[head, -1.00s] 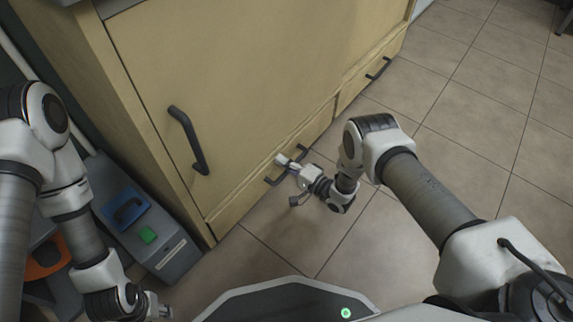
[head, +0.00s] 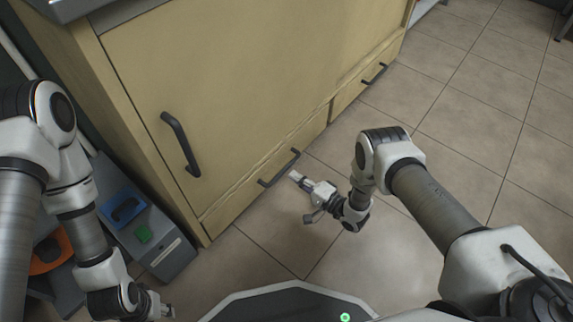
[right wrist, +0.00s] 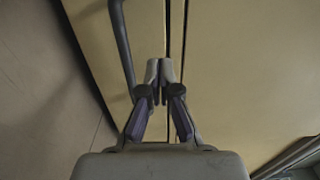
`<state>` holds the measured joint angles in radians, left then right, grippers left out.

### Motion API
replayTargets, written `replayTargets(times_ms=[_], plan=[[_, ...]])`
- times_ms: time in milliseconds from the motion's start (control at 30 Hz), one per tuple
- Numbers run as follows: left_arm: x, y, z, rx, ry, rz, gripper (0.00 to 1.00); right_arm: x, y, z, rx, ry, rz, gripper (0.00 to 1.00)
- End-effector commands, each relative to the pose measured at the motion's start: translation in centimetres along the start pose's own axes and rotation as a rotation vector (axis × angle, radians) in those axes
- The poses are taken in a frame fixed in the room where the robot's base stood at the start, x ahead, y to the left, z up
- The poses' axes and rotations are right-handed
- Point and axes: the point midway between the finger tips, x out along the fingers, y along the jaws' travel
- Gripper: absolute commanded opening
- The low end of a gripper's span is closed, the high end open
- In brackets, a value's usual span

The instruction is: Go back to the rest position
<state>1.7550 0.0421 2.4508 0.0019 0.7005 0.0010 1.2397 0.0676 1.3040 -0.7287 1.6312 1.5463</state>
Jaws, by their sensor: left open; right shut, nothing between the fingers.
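My right gripper (head: 297,177) is in front of the low drawer at the cabinet's base, near the drawer's dark handle (head: 279,168). Its fingers are shut with nothing between them, and a small gap to the handle shows in the head view. In the right wrist view the shut fingertips (right wrist: 160,70) point along the wooden front, with a dark handle bar (right wrist: 122,45) to their left. My left gripper (head: 168,312) is low at the left bottom edge, small and partly cut off; it is open, away from the cabinet.
The wooden cabinet (head: 240,80) fills the middle, with a door handle (head: 181,144) and another drawer handle (head: 375,74). A grey box (head: 165,255) with blue and green items stands at the left, beside an orange item (head: 50,250). Tiled floor (head: 470,120) is clear at the right.

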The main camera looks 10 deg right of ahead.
Motion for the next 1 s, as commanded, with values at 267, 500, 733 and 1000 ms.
replayTargets(times_ms=[267, 500, 733, 1000], plan=[[-2.4, 0.1, 0.2, 0.004, -0.005, 0.001, 0.41, -5.4, -0.2, 0.0, 0.001, 0.001, 0.001, 0.00], [-2.3, 0.1, 0.2, 0.004, -0.005, 0.001, 0.41, -5.8, 0.1, 0.1, 0.001, -0.001, 0.001, 0.00], [-2.8, 0.1, 0.2, 0.005, -0.005, 0.001, 0.41, -4.3, -2.4, -1.0, -0.022, -0.003, -0.031, 0.00], [-5.3, 0.1, 0.2, 0.005, -0.005, 0.001, 0.41, 0.4, -13.2, -2.7, -0.040, 0.054, -0.014, 0.00]])
